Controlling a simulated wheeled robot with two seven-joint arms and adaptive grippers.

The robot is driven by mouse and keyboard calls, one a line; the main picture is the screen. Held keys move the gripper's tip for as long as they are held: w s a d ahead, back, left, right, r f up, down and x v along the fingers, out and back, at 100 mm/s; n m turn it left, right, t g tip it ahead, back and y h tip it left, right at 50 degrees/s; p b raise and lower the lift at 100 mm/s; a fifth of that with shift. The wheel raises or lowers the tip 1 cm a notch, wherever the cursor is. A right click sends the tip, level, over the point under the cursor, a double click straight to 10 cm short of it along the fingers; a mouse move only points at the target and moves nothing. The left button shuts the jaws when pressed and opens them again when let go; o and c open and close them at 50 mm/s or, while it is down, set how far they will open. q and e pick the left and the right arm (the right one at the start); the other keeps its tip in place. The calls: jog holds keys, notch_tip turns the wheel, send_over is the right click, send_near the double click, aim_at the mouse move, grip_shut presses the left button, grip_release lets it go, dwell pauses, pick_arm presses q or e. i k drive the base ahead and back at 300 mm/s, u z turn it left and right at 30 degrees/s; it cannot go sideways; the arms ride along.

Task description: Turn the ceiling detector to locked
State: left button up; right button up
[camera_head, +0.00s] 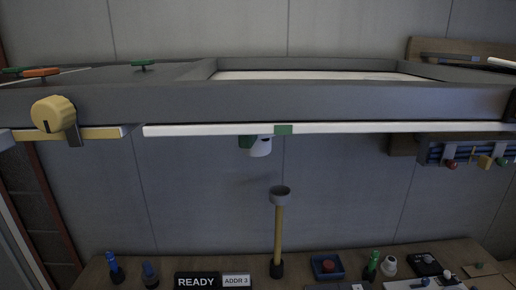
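A white detector (260,147) hangs under the overhead frame near the middle of the camera_head view, with a green part at its left side. A green marker (284,129) sits on the white strip just above and to its right. Its lock position is too small to tell. A yellow pole with a grey cup (279,222) on top stands upright in a dark base on the bench, below the detector and apart from it. Neither of my grippers is in view.
The bench (215,263) holds a READY sign (198,280), blue bottles at left, a blue tray (328,266) and a green bottle (371,265). A rack (465,152) is at right.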

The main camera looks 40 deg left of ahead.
aim_at(251, 138)
jog(key=u, duration=0.05)
jog(key=k, duration=0.85)
jog(key=u, duration=0.8)
